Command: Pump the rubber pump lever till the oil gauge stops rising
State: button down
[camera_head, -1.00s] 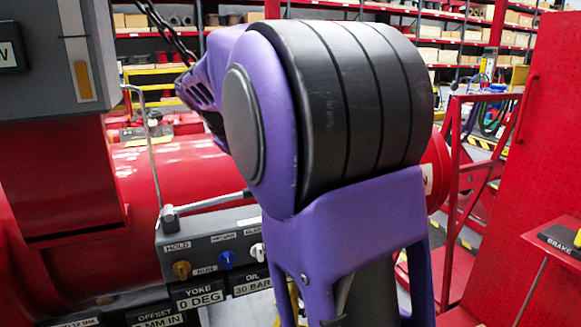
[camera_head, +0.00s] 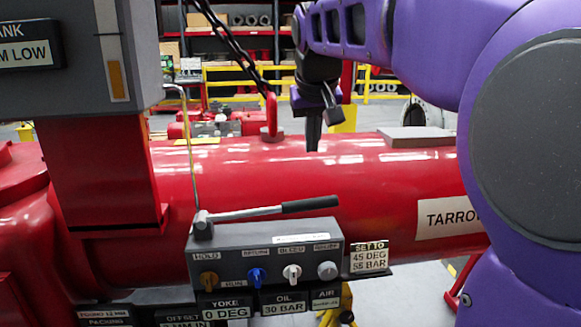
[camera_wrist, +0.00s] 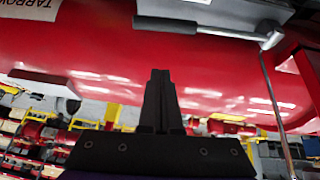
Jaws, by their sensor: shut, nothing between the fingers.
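The pump lever lies nearly level on top of the grey valve box (camera_head: 265,262), with its metal rod running right to a black rubber grip (camera_head: 310,204). In the wrist view the grip (camera_wrist: 165,24) is near the top, beyond the fingertips. My gripper (camera_head: 313,147) is shut and empty, pointing down above the grip and apart from it. It also shows in the wrist view (camera_wrist: 160,75). The oil readout (camera_head: 283,308) says 30 BAR. The yoke readout (camera_head: 225,312) says 0 DEG.
The large red cylinder (camera_head: 370,185) fills the space behind the box. A chain (camera_head: 240,55) hangs to a red lifting eye (camera_head: 270,115) left of my gripper. A thin upright rod (camera_head: 190,145) rises by the lever's pivot. A plate (camera_head: 370,257) reads 45 DEG, 55 BAR.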

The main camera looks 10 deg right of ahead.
jog(key=b, duration=0.1)
send_over(314, 200)
jog(key=a, duration=0.1)
notch_tip(314, 200, down, 8)
jog(key=shift+w+r, duration=0.15)
notch_tip(314, 200, down, 3)
jog(key=shift+d+f+b, duration=0.15)
jog(key=shift+f+b, duration=0.05)
jog(key=shift+b, duration=0.35)
jog(key=shift+s+f, duration=0.3)
jog(key=shift+f, duration=0.15)
jog(key=f+b, duration=0.2)
jog(key=f, duration=0.1)
jog(key=shift+d+f, duration=0.2)
jog(key=shift+d, duration=0.2)
jog(key=shift+r, duration=0.2)
